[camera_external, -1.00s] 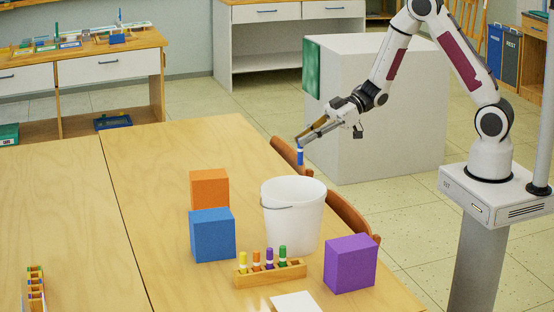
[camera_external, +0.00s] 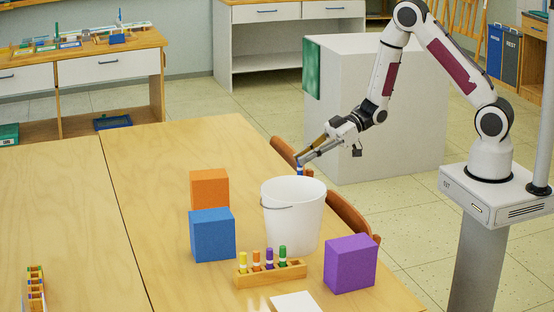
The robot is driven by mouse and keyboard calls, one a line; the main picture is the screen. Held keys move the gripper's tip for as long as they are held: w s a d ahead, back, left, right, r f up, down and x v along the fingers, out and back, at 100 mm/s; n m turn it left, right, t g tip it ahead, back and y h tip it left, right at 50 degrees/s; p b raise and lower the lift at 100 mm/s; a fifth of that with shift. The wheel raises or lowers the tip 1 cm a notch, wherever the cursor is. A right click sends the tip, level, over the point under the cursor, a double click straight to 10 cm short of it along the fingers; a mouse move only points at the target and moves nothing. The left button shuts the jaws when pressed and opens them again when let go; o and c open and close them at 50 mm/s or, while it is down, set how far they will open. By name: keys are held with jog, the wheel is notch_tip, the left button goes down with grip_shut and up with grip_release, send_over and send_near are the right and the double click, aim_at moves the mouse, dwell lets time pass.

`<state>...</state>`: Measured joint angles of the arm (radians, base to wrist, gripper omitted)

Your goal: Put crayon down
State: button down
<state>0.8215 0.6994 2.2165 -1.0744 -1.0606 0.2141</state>
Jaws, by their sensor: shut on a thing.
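My gripper (camera_external: 302,160) is shut on a blue crayon (camera_external: 300,169), held pointing down just behind the white bucket (camera_external: 292,222). Only a short upper part of the crayon shows; its lower end is hidden by the bucket rim. I cannot tell whether it touches the table. A wooden holder (camera_external: 272,274) in front of the bucket has several upright crayons in it: yellow, orange, purple and green.
A blue block (camera_external: 212,236) and an orange block (camera_external: 210,188) stand left of the bucket. A purple block (camera_external: 350,264) stands right of the holder, near a white sheet (camera_external: 296,303). Chairs (camera_external: 352,217) line the table's right edge. The left table (camera_external: 62,220) is mostly clear.

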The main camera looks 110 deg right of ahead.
jog(key=shift+f, duration=2.05)
jog(key=shift+f, duration=0.15)
jog(key=c, duration=2.1)
grip_release()
jog(key=shift+r, duration=0.2)
jog(key=v, duration=1.2)
